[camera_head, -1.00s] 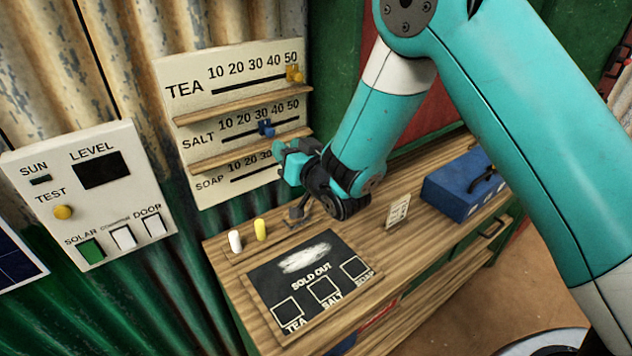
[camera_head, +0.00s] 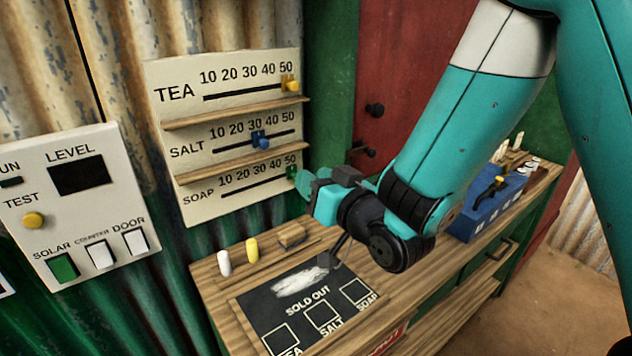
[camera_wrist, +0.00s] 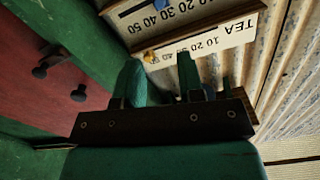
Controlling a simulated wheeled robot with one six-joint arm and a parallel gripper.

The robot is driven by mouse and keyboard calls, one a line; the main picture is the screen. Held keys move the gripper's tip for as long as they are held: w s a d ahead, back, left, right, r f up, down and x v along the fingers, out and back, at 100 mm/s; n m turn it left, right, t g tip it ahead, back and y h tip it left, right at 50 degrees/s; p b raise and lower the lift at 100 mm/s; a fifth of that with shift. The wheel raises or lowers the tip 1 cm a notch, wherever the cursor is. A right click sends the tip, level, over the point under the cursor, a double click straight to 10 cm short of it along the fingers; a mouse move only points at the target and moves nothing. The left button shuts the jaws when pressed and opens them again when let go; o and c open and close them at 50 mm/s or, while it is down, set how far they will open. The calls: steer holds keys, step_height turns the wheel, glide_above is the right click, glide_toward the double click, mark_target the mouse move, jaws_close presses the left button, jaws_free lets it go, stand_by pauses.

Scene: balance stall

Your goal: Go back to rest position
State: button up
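My gripper (camera_head: 318,186) is in the air above the wooden counter (camera_head: 222,318), in front of the right end of the price board (camera_head: 225,72). In the wrist view my gripper (camera_wrist: 160,78) shows two green fingers standing apart, with nothing seen between them but background. It is open and empty. The board has TEA, SALT and SOAP scales. The yellow tea slider (camera_head: 290,85) is near 50 and the blue salt slider (camera_head: 261,140) is near 30. Something green near the soap scale's 50 end lies close to my fingers; their contact cannot be told.
A chalkboard (camera_head: 255,308) reading SOLD OUT, white chalk (camera_head: 224,263), yellow chalk (camera_head: 252,249) and a wooden block (camera_head: 291,236) are on the counter. A blue box (camera_head: 482,218) stands right. A switch panel (camera_head: 108,185) hangs left. A red door (camera_head: 385,70) is behind.

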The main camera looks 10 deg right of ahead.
steer(key=s+d+r+n+g+h, duration=0.1)
steer(key=s+d+n+g, duration=0.1)
steer(key=s+g, duration=0.6)
steer(key=s+d+r+n+g+h, duration=0.1)
steer(key=s+g, duration=0.7)
steer(key=s, duration=0.8)
steer(key=shift+s+d+n+h, duration=0.35)
steer(key=shift+n+h, duration=0.25)
steer(key=shift+n, duration=0.3)
